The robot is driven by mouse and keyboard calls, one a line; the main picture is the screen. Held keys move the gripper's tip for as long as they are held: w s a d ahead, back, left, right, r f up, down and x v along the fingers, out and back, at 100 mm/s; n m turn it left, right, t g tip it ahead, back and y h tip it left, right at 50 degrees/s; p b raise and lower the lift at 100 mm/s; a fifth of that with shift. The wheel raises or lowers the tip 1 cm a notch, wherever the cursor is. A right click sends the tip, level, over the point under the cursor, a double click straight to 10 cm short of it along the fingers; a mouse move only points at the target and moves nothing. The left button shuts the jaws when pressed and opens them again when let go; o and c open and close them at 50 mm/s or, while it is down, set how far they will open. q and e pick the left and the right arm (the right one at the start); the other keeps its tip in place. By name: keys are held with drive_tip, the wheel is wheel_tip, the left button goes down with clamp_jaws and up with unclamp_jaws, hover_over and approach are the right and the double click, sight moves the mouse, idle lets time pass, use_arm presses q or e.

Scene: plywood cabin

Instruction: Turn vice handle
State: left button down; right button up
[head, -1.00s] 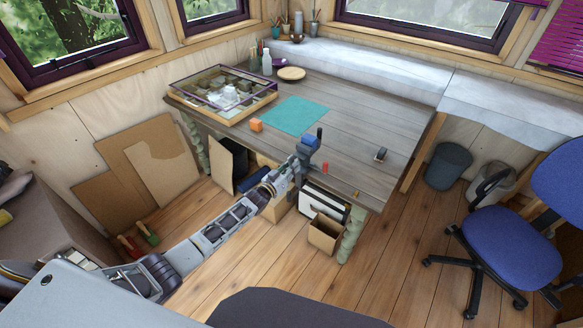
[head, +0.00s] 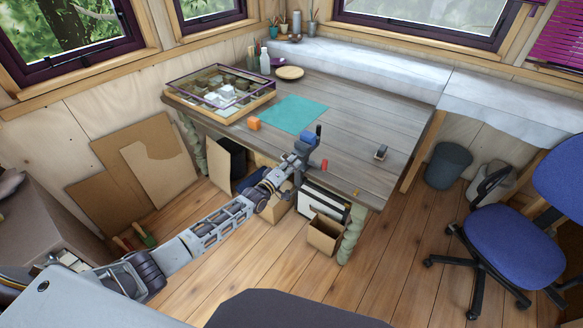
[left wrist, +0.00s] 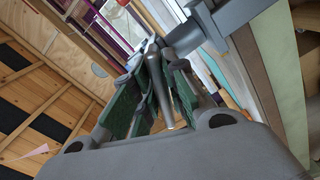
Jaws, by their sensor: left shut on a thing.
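The blue vice (head: 308,139) is fixed at the near edge of the wooden desk (head: 365,115). Its dark body also shows in the left wrist view (left wrist: 235,14). My left gripper (head: 293,161) is at the front of the vice, just off the desk edge. In the left wrist view, its green-padded fingers (left wrist: 155,92) are shut around the grey rod of the vice handle (left wrist: 182,92). The handle's rounded end points toward the palm. The handle is mostly hidden by my gripper in the head view. My right gripper is out of view.
A cardboard box (head: 324,236) stands on the floor below the vice. A blue chair (head: 499,222) is at the right.

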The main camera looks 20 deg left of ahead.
use_arm(q)
drive_tip(key=shift+s+f+n+b, duration=0.15)
drive_tip(key=shift+n+b, duration=0.35)
drive_tip(key=shift+n, duration=0.7)
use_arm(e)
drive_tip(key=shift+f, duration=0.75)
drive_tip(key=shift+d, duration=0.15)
use_arm(q)
drive_tip(key=c, duration=1.5)
unclamp_jaws()
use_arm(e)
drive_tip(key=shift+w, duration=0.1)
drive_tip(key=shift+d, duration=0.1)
use_arm(q)
drive_tip(key=shift+s+a, duration=0.2)
drive_tip(key=shift+s, duration=0.3)
drive_tip(key=shift+v, duration=5.4)
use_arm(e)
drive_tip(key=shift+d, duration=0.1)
